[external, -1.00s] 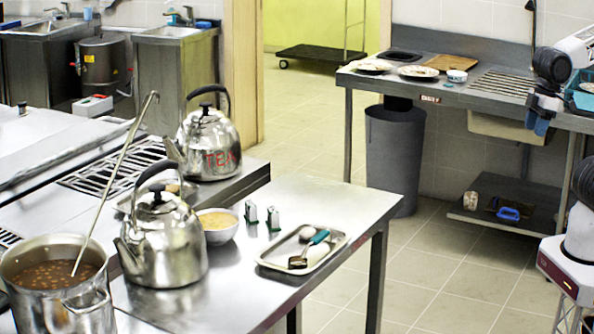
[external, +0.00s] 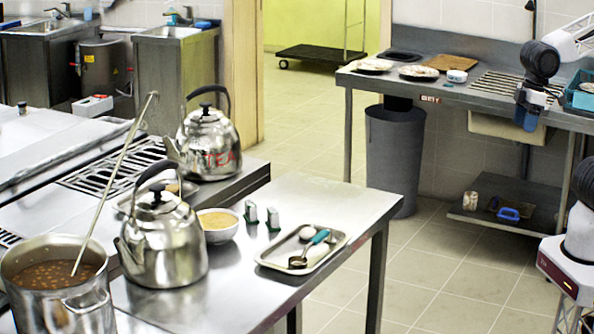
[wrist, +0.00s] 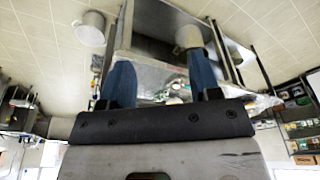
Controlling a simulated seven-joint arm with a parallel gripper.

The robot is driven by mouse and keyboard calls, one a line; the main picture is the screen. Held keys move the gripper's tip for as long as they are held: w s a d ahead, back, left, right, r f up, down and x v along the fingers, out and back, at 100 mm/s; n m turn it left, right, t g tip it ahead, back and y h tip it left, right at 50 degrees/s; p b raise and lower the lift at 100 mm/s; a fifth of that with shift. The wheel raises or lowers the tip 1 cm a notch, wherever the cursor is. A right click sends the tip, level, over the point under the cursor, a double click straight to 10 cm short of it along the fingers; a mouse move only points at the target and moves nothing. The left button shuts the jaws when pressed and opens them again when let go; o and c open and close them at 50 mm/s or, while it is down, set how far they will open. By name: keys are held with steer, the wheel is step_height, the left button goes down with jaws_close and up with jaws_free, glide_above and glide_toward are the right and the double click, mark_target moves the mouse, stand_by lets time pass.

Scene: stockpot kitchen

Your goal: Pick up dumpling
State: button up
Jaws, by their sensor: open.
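A small pale lump (external: 307,232), which looks like the dumpling, lies in a metal tray (external: 263,264) on the steel table. A spoon or scoop with a teal handle (external: 319,237) lies beside it in the tray, with another pale piece there. My gripper (external: 527,118) is high at the right, in front of the far counter and well away from the tray. In the wrist view my gripper (wrist: 160,78) shows two blue fingers spread apart with nothing between them. I cannot pick out the dumpling in the wrist view.
Two kettles (external: 165,250) (external: 212,145), a soup pot (external: 55,285) with a ladle, a bowl (external: 218,226) and two small shakers (external: 272,218) stand left of the tray. The table's right front is bare. A grey bin (external: 395,155) stands under the far counter's left end.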

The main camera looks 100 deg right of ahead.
steer(key=w+r+m, duration=0.3)
steer(key=w, duration=1.3)
steer(key=m+g+y, duration=0.1)
steer(key=m+g, duration=0.2)
steer(key=m, duration=0.6)
glide_above(308, 229)
steer(key=f, duration=2.1)
steer(key=shift+d, duration=0.4)
steer(key=shift+w+f, duration=0.25)
steer(key=shift+f, duration=0.05)
steer(key=shift+s+a+f, duration=0.1)
steer(key=shift+f, duration=1.15)
steer(key=shift+f, duration=0.1)
